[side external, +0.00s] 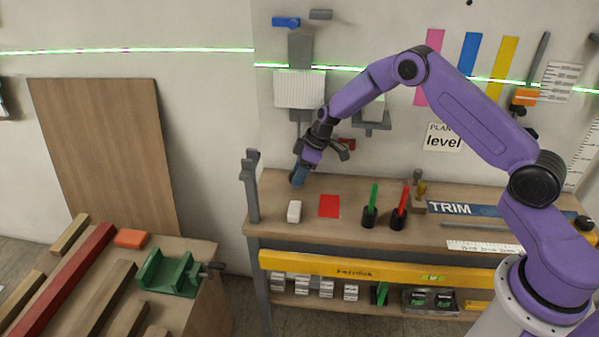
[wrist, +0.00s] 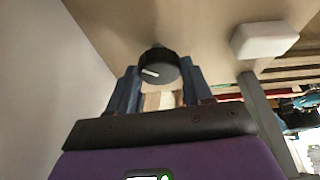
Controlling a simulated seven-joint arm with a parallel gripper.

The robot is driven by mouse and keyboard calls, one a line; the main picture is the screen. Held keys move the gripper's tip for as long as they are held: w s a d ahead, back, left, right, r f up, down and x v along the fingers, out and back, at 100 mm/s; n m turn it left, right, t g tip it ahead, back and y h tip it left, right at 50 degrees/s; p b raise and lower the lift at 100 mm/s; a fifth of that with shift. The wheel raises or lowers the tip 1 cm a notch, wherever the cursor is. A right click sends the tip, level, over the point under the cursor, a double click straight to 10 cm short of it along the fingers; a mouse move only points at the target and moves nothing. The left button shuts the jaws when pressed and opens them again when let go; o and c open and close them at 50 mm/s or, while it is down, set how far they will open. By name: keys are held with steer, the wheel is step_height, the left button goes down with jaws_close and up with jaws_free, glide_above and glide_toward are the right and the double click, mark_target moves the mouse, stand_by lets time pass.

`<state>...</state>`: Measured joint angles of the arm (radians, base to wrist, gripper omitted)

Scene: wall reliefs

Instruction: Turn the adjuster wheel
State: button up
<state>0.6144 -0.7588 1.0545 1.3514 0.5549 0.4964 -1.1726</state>
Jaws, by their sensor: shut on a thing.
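The adjuster wheel is a round black knob with a white mark on its face (wrist: 158,66). In the wrist view it sits between the two blue fingers of my gripper (wrist: 158,74), which are shut on it. In the side external view my gripper (side external: 299,177) points down at the left part of the workbench, close to its top. I cannot make out the wheel there; it is hidden by the fingers.
A white block (side external: 294,211) lies on the workbench (side external: 275,228) near my gripper; it also shows in the wrist view (wrist: 264,40). A red square (side external: 329,206) and black holders with green (side external: 370,215) and red (side external: 398,216) sticks stand to the right. A grey post (side external: 251,190) rises at left.

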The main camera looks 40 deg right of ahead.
stand_by(0.5)
steer(key=o, duration=1)
steer(key=shift+r, duration=0.35)
step_height(320, 180, up, 2)
steer(key=shift+r, duration=0.15)
steer(key=s+r, duration=0.3)
steer(key=s, duration=0.1)
steer(key=s+r, duration=0.3)
steer(key=s, duration=0.2)
steer(key=s+d+r, duration=0.1)
steer(key=s+r, duration=0.3)
steer(key=s, duration=0.1)
